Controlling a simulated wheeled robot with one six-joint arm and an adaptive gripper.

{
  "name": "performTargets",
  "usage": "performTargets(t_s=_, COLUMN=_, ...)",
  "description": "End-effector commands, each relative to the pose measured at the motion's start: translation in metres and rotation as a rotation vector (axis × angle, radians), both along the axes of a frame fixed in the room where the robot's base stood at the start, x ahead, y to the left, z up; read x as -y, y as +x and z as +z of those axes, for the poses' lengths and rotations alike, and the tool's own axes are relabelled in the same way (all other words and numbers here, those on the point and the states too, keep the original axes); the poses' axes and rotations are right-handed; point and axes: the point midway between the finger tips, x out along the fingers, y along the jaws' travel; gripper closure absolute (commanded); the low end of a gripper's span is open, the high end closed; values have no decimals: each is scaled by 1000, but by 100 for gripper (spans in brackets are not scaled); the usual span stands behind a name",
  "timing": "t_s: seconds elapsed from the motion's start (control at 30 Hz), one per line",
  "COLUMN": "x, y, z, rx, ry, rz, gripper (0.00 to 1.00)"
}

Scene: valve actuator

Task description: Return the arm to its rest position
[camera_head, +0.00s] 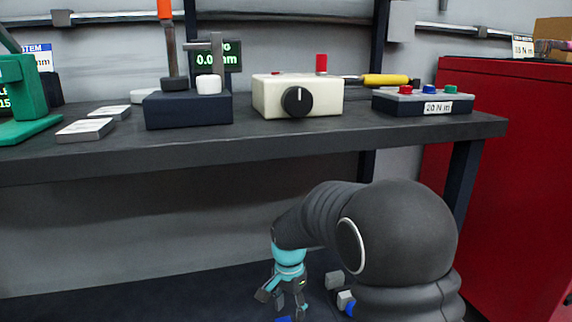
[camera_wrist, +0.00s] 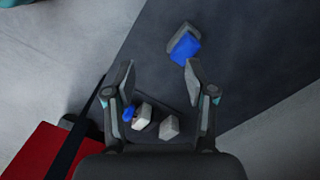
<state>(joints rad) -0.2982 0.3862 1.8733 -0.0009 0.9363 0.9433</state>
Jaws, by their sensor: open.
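My gripper (camera_head: 283,297) points downward in front of and below the workbench's front edge in the head view. In the wrist view my gripper (camera_wrist: 160,85) has its two fingers spread wide apart, with nothing held between them. My dark arm bends over from the lower right of the head view. Below the gripper are small grey and blue blocks. A grey and blue piece (camera_wrist: 184,44) lies beyond the fingertips in the wrist view. Several more small blocks (camera_wrist: 150,120) show between the finger bases.
The workbench (camera_head: 250,150) spans above my gripper. On it stand a dark blue block fixture (camera_head: 188,110), a cream box with a black knob (camera_head: 275,95), a torque box (camera_head: 422,103) and a green device (camera_head: 20,95). A red cabinet (camera_head: 510,180) stands at the right.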

Motion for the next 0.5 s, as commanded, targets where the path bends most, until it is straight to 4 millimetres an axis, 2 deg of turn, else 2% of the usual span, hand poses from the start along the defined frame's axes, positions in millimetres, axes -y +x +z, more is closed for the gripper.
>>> performTargets(t_s=0.2, x=30, y=-49, z=50, rx=28, ry=23, rz=336, gripper=45)
performTargets(t_s=0.5, x=74, y=-118, z=124, rx=131, ry=22, rz=642, gripper=45)
